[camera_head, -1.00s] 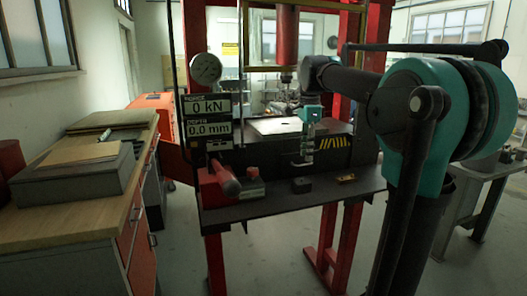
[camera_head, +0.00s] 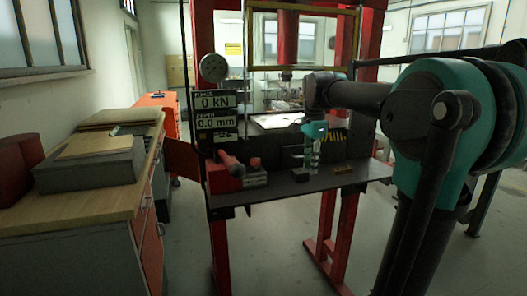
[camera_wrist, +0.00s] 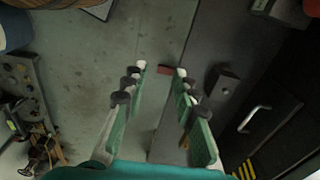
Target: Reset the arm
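My arm reaches in from the right of the head view, with its large teal joint (camera_head: 432,95) close to the camera. My gripper (camera_head: 311,166) hangs pointing down in front of the press, over or near the front edge of its dark shelf (camera_head: 275,188). In the wrist view my gripper (camera_wrist: 161,70) has its two green-padded fingers spread apart with nothing held between them. Below them are grey floor and the shelf edge. A small reddish patch shows far below between the fingertips; I cannot tell what it is.
The red press frame (camera_head: 200,90) carries a round gauge (camera_head: 214,68) and displays reading 0 kN and 0.0 mm. A dark block (camera_wrist: 222,83) and a brass-coloured piece (camera_head: 343,169) lie on the shelf. A wooden-topped cabinet (camera_head: 85,205) stands left. Floor (camera_head: 265,255) in front is clear.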

